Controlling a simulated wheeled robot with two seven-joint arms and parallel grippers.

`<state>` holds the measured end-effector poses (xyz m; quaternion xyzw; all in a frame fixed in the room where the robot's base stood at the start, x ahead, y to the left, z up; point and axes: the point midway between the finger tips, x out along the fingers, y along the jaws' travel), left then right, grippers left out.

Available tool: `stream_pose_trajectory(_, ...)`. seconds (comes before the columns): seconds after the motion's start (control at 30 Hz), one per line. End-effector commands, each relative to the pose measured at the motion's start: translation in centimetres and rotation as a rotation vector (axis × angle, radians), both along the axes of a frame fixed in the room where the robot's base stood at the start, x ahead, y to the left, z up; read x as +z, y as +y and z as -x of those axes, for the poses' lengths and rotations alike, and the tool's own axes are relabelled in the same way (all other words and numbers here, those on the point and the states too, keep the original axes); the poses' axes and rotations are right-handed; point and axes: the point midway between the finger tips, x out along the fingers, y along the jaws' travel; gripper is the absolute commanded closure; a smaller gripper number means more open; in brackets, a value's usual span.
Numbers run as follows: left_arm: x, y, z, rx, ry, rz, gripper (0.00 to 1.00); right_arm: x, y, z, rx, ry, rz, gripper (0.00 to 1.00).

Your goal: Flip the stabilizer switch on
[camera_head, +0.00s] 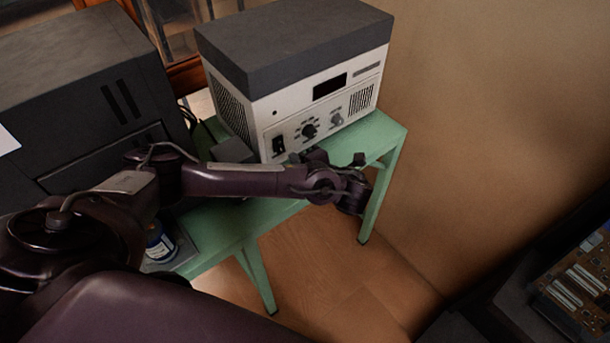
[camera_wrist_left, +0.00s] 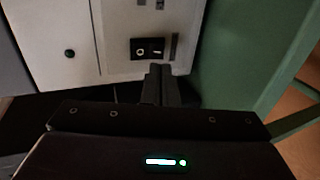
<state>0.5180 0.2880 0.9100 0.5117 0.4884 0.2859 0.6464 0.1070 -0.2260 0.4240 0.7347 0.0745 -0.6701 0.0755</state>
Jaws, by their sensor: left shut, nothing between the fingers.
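The stabilizer (camera_head: 300,115) is a white box with a dark grey top on a green table. Its black rocker switch (camera_head: 278,145) is at the lower left of the front panel. In the left wrist view the switch (camera_wrist_left: 147,48) shows a round mark and a line mark. My left gripper (camera_head: 296,158) is close to the lower front of the panel, partly hidden by my arm. In the wrist view its shut, empty fingers (camera_wrist_left: 160,72) point at the panel beside the switch. I cannot tell whether they touch it. My right gripper is not in view.
The green table (camera_head: 376,138) carries the stabilizer. A large black machine (camera_head: 75,75) stands at left. A blue-and-white jar (camera_head: 158,244) is beneath my arm. A bare wall is at right, with a circuit board (camera_head: 580,285) below.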

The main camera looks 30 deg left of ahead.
Motion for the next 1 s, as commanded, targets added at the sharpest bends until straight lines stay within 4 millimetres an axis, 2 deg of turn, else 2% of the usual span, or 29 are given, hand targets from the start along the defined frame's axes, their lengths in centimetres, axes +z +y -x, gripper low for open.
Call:
stream_pose_trajectory(0.03, -0.9, 0.4, -0.2, 0.001, -0.003, 0.001, 1.00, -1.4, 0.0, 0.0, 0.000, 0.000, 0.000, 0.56)
stream_pose_trajectory(0.07, -0.9, 0.7, -0.2, 0.001, -0.003, 0.000, 1.00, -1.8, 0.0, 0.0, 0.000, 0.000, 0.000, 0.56)
stream_pose_trajectory(0.1, -0.3, 1.4, -0.5, 0.003, -0.001, -0.003, 1.00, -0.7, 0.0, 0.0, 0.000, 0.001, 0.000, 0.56)
stream_pose_trajectory(0.13, -0.4, 1.9, -0.7, 0.002, 0.000, -0.004, 1.00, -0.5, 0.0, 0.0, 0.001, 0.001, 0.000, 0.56)
stream_pose_trajectory(0.33, -1.2, 3.6, -1.5, 0.001, 0.000, 0.000, 1.00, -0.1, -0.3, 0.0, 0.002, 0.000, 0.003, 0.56)
stream_pose_trajectory(1.0, -1.6, 4.7, -1.7, -0.001, 0.000, 0.000, 1.00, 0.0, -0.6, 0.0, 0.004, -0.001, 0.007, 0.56)
